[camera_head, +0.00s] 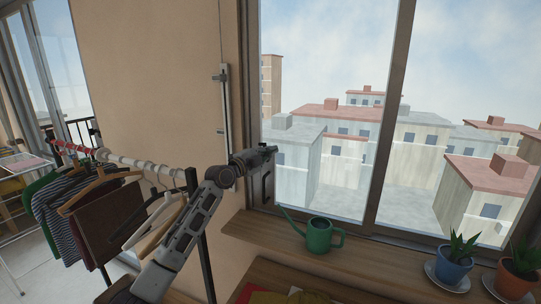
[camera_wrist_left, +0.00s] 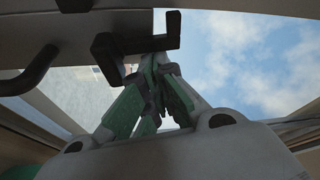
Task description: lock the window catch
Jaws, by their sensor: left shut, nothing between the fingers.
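My left gripper (camera_head: 272,151) is at the left frame of the window (camera_head: 330,60), its arm coming up from the lower left. In the left wrist view my left gripper (camera_wrist_left: 160,62) has its green-padded fingers closed together with nothing between them. A dark angular piece, seemingly the window catch (camera_wrist_left: 112,50), lies right at the fingertips; I cannot tell whether they touch. In the head view a dark plate (camera_head: 267,187) shows on the frame just below the gripper. Whether the catch is locked cannot be made out. My right gripper is not in view.
A green watering can (camera_head: 319,236) stands on the wooden sill (camera_head: 262,230) below. Potted plants in a blue pot (camera_head: 453,270) and a terracotta pot (camera_head: 513,281) stand at the right. A clothes rail (camera_head: 140,163) with hanging garments is at the left, close to my arm.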

